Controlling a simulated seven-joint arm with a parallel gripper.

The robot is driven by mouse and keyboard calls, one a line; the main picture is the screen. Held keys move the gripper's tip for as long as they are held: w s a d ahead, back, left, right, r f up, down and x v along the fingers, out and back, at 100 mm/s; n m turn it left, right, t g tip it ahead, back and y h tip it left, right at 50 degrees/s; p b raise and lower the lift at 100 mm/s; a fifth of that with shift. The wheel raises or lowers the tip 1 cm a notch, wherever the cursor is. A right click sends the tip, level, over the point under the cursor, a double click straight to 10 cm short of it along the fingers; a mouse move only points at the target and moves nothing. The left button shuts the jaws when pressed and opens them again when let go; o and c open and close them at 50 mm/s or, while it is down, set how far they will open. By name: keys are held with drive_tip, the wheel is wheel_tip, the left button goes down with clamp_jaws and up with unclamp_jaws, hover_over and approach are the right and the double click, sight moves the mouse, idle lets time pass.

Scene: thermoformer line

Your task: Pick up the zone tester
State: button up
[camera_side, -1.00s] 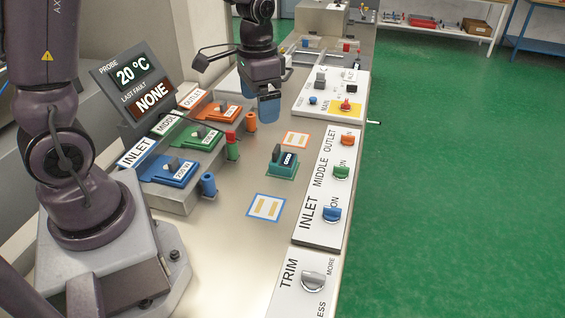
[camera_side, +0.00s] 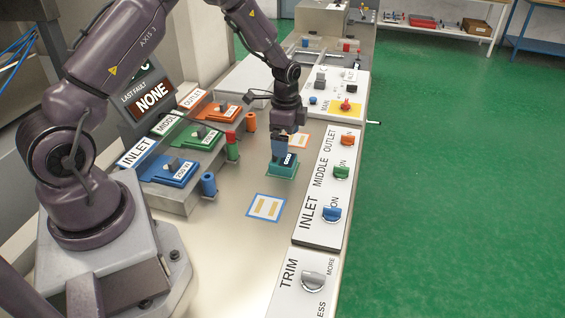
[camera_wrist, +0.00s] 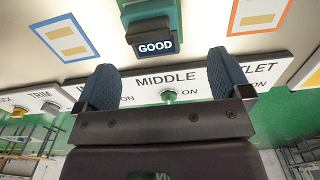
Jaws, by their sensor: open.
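The zone tester (camera_side: 288,160) is a small dark block with a lit display, standing in a green holder (camera_side: 281,172) on the steel bench top. In the wrist view the display of the zone tester (camera_wrist: 154,46) reads GOOD, at the top centre. My gripper (camera_side: 287,143) is right over the tester and points down, hiding its upper part in the side view. In the wrist view my gripper (camera_wrist: 166,80) is open, its two blue fingers wide apart, with the tester lying beyond the gap between them. I cannot tell whether the fingertips reach down beside it.
A blue-framed pad (camera_side: 266,207) and an orange-framed pad (camera_side: 299,141) lie on either side of the holder. The switch panel (camera_side: 318,222) is to the right. Blue, green and orange plug modules (camera_side: 168,171) stand to the left, with upright coloured cylinders (camera_side: 208,184) close by.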

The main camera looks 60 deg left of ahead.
sight(283, 160)
drive_tip(key=shift+f, duration=0.9)
drive_tip(key=f, duration=0.2)
drive_tip(key=s+f, duration=0.1)
drive_tip(key=f, duration=0.1)
drive_tip(key=shift+f, duration=0.65)
drive_tip(key=c, duration=1.2)
drive_tip(key=shift+o, duration=0.2)
drive_tip(key=shift+r, duration=0.1)
